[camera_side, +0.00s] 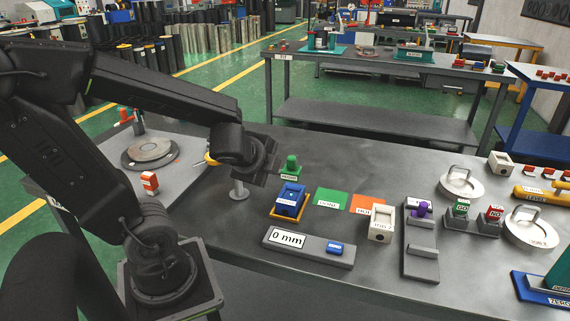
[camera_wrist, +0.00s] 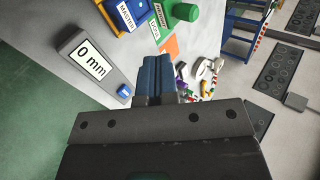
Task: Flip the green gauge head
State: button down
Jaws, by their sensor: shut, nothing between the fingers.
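The green gauge head (camera_side: 291,166) stands on the table just right of my gripper in the side view, its narrow round part up and a labelled wider base below. In the wrist view the green gauge head (camera_wrist: 182,12) is at the top edge, partly cut off. My gripper (camera_wrist: 157,62) has its blue fingers together and empty, apart from the gauge head. In the side view my gripper (camera_side: 262,160) is seen mostly as its dark body; its fingertips are hard to make out there.
A blue block (camera_side: 290,198) in a yellow tray, a green card (camera_side: 331,200), an orange card (camera_side: 366,203) and a white block (camera_side: 381,224) stand nearby. The 0 mm display (camera_side: 309,248) is in front. A grey flanged cylinder (camera_side: 239,191) stands below my wrist. The table behind the cards is clear.

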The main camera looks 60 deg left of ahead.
aim_at(290, 161)
jog(key=x, duration=0.2)
jog(key=r+x, duration=0.1)
jog(key=x, duration=0.2)
jog(key=w+x, duration=0.1)
jog(key=x, duration=0.2)
jog(key=shift+a+r, duration=0.2)
jog(key=shift+a, duration=0.2)
jog(key=shift+w+a, duration=0.35)
jog(key=shift+w, duration=0.1)
jog(key=shift+w, duration=0.1)
jog(key=shift+w+a+n+g+y, duration=0.4)
jog(key=shift+w+a+n, duration=0.05)
jog(key=shift+w+n, duration=0.2)
jog(key=w+a+n+g+y, duration=0.1)
jog(key=w+a+n+g, duration=0.2)
jog(key=a+n, duration=0.2)
jog(key=w+a+n+g+y, duration=0.2)
jog(key=a+n+g, duration=0.2)
jog(key=a, duration=0.3)
jog(key=shift+w+a+n, duration=0.2)
jog(key=shift+w+n, duration=0.2)
jog(key=shift+n, duration=0.15)
